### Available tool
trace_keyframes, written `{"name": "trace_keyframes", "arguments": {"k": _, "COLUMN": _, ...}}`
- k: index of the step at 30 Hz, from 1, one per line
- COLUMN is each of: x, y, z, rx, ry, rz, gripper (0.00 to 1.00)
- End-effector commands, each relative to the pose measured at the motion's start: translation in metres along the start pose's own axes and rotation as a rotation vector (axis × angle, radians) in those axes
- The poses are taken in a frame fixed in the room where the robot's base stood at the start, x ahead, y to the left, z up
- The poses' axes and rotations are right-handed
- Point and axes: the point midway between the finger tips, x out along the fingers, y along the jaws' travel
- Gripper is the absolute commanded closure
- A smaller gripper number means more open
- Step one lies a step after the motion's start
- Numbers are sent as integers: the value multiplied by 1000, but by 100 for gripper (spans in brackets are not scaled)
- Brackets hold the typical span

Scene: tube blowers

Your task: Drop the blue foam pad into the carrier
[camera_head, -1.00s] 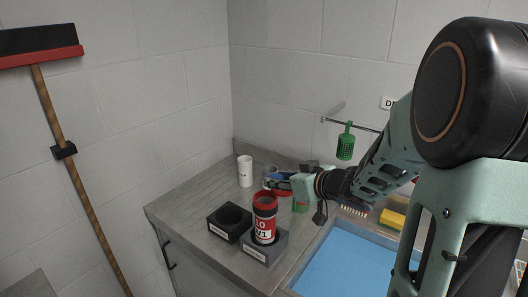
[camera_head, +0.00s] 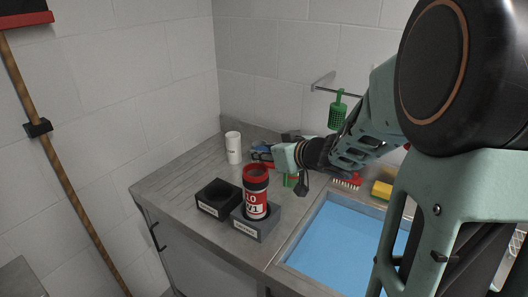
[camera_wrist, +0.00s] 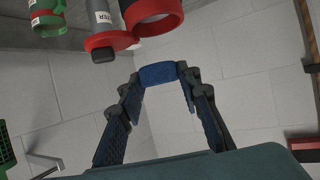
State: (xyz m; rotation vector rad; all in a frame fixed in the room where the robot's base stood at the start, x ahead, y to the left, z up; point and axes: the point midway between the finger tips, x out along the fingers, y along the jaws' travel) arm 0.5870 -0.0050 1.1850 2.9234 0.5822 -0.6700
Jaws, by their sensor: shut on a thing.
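The blue foam pad (camera_wrist: 160,74) is pinched between the fingertips of my gripper (camera_wrist: 158,76) in the wrist view. In the head view my gripper (camera_head: 264,155) is over the back of the counter, beyond the carrier, and the pad cannot be told apart from the blue fingers. The carrier (camera_head: 256,196), a red, white and black cylinder, stands upright in a grey holder nearer the front. Its top looks open, with a red rim. In the wrist view a large red ring (camera_wrist: 152,18) is above the fingertips and apart from the pad; I cannot tell whether it is the carrier.
An empty black holder (camera_head: 217,201) is left of the carrier's grey holder (camera_head: 257,228). A white cup (camera_head: 233,148) stands behind. A blue-bottomed basin (camera_head: 335,250), a yellow sponge (camera_head: 382,190) and a red brush (camera_head: 348,182) are right. A green basket (camera_head: 337,115) hangs from a rail.

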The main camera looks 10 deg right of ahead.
Motion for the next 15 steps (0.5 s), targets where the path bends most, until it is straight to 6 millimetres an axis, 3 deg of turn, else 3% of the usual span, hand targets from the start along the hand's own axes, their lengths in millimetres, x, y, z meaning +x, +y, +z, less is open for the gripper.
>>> {"name": "trace_keyframes", "arguments": {"k": 9, "x": 1, "y": 0, "z": 2, "rx": -1, "ry": 1, "rz": 1, "gripper": 78}}
{"name": "trace_keyframes", "arguments": {"k": 10, "x": 1, "y": 0, "z": 2, "rx": -1, "ry": 1, "rz": 0, "gripper": 65}}
{"name": "trace_keyframes", "arguments": {"k": 15, "x": 1, "y": 0, "z": 2, "rx": -1, "ry": 1, "rz": 0, "gripper": 48}}
